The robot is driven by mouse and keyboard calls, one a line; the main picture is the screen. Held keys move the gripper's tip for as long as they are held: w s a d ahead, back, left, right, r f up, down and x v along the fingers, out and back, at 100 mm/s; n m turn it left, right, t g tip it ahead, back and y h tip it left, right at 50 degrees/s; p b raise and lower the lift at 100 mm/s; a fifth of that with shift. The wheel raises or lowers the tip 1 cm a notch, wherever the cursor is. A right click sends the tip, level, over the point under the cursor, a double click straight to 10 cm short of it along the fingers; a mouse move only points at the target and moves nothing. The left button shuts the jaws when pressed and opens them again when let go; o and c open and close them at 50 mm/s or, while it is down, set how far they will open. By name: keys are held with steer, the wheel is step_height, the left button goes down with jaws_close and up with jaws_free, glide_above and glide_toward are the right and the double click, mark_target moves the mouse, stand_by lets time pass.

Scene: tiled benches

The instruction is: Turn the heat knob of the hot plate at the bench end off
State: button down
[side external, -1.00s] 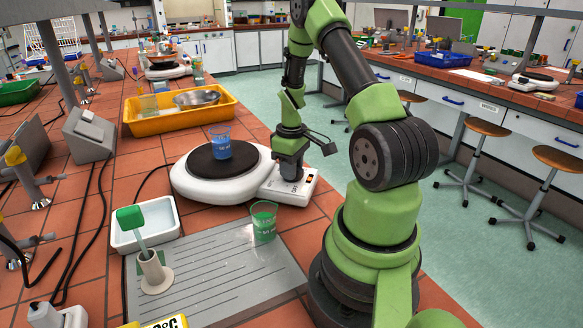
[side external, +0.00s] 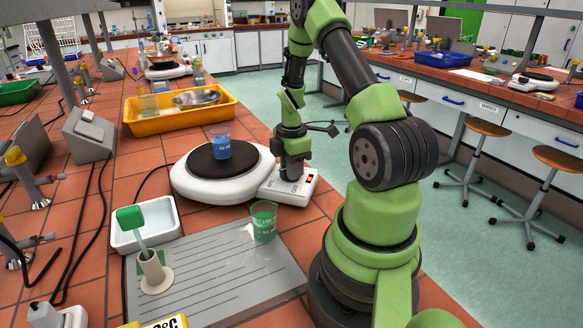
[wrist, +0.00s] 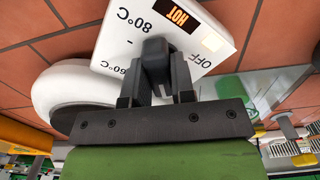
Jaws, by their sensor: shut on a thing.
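The white hot plate (side external: 190,185) with a round black top stands near the bench's right edge. Its white control panel (side external: 304,190) sticks out at the right. In the wrist view the panel (wrist: 218,20) shows 80°C, 60°C, OFF and a lit HOT sign. My gripper (side external: 292,175) points down over the panel. In the wrist view my gripper (wrist: 156,78) is shut on the dark heat knob (wrist: 155,52), one finger on each side. The fingers hide part of the knob, and I cannot tell which mark it points at.
A beaker of blue liquid (side external: 221,148) stands on the black top. A beaker of green liquid (side external: 264,222) stands in front of the panel. A white tray (side external: 128,240) and a yellow tray (side external: 150,127) are nearby. The grey mat (side external: 225,275) is mostly clear.

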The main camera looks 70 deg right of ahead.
steer(key=n, duration=0.4)
steer(key=shift+n, duration=0.3)
steer(key=n, duration=0.4)
steer(key=shift+n, duration=0.4)
steer(key=c, duration=1)
jaws_free()
steer(key=shift+o, duration=0.2)
step_height(320, 180, up, 10)
